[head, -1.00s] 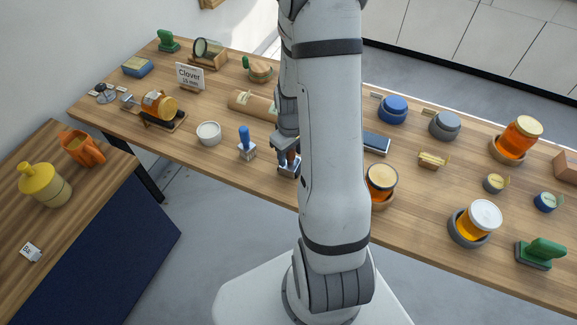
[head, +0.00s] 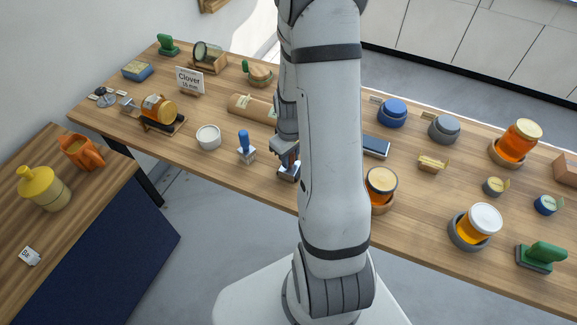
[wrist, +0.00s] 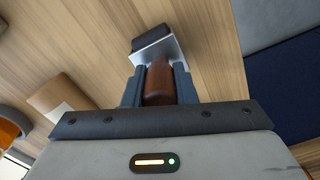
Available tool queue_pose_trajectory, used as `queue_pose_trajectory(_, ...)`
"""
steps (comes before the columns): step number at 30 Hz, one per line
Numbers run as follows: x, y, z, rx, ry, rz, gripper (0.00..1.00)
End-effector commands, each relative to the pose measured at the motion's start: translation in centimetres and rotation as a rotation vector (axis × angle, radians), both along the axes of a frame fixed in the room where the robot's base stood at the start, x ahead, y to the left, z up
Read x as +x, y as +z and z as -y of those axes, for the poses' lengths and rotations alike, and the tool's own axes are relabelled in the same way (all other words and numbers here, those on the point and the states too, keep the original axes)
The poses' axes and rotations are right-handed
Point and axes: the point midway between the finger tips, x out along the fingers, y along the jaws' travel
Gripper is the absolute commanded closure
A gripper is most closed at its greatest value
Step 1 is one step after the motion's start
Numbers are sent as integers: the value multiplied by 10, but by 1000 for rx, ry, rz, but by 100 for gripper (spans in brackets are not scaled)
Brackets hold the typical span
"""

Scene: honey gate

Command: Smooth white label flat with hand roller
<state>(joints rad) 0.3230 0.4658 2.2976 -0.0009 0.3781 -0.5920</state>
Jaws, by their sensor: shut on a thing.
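My gripper (wrist: 160,85) is shut on the brown handle of the hand roller (wrist: 158,60). Its silver bracket and dark roller show beyond the fingertips in the wrist view. In the head view my gripper (head: 286,150) is partly hidden by my arm, and the roller's metal end (head: 289,170) shows just below it near the table's front edge. I cannot tell whether it touches the table. An amber jar (head: 159,108) lies on its side in a dark cradle (head: 165,126) at the left, with a pale label (head: 152,102) on it. I cannot tell how flat the label is.
A blue-handled stamp (head: 245,148) and a white bowl (head: 208,137) stand between my gripper and the cradle. A tan cylinder (head: 247,105) lies behind. A standing jar (head: 381,185) is right of my arm. Several jars and tools fill the right side.

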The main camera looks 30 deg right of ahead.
Motion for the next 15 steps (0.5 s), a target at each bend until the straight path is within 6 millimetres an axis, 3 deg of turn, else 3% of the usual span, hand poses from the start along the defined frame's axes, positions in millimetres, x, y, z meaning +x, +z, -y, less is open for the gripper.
queue_pose_trajectory(5,0,4,0,0,0,1,100)
queue_pose_trajectory(15,0,31,0,-1,0,1,100)
